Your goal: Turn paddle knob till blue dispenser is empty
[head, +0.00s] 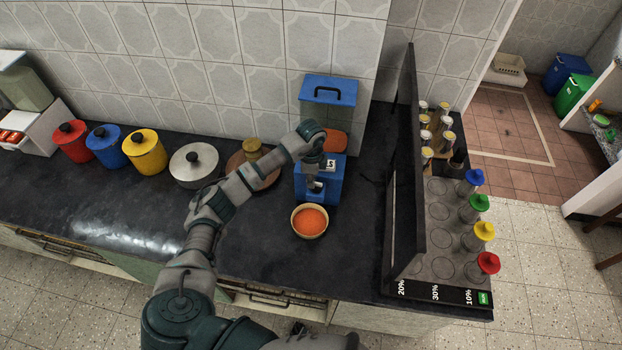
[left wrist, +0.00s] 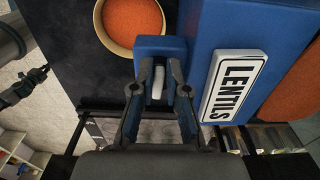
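The blue dispenser (head: 326,95) stands against the tiled wall, with orange lentils showing in its middle. Its LENTILS label (left wrist: 234,86) shows in the left wrist view. A bowl (head: 294,228) of orange lentils sits on the counter just in front of it and also shows in the left wrist view (left wrist: 103,37). My left gripper (head: 313,183) is at the dispenser's front. In the left wrist view its fingertips (left wrist: 160,68) are close together on both sides of the pale paddle knob (left wrist: 158,84). My right gripper (left wrist: 24,87) shows small and dark at the left edge there; its fingers are unclear.
Red (head: 72,146), blue (head: 106,150) and yellow (head: 147,156) canisters and a steel pot (head: 194,168) stand along the wall to the left. A dark upright panel (head: 404,170) and a rack with coloured-lid tumblers stand at the right. The counter right of the bowl is clear.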

